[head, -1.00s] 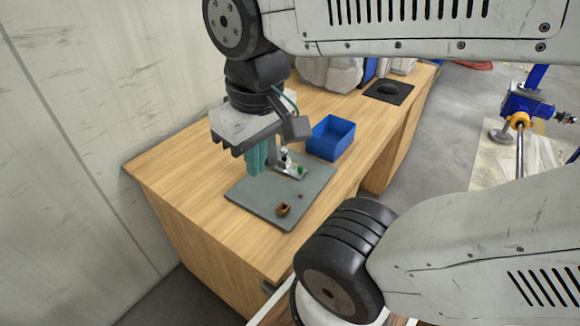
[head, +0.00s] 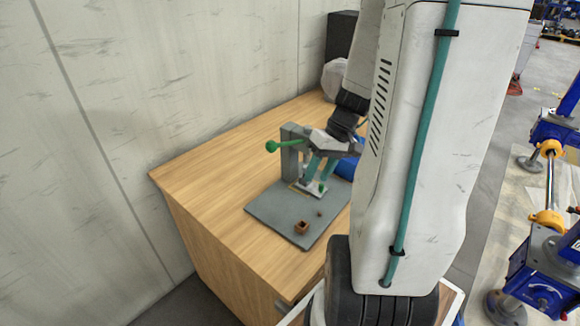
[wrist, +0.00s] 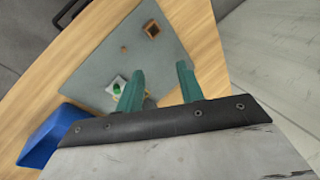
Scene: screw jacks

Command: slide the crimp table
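A grey base plate (head: 270,212) lies on the wooden desk and carries a grey upright press with a green ball-ended lever (head: 271,147). The crimp table appears to be the small pale sliding plate with a green knob (head: 322,188) at the press's foot; its knob also shows in the wrist view (wrist: 117,89), left of the fingers. My gripper (head: 316,178) points down over the plate, close to the press and crimp table. Its two teal fingers are apart with nothing between them in the wrist view (wrist: 160,70). I cannot tell whether a finger touches the table.
A small brown open box (head: 301,227) and a tiny brown piece (head: 319,213) sit on the base plate's near part. A blue bin (wrist: 58,136) stands beside the plate, mostly behind my arm in the head view. A wall borders the desk (head: 200,190) at left.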

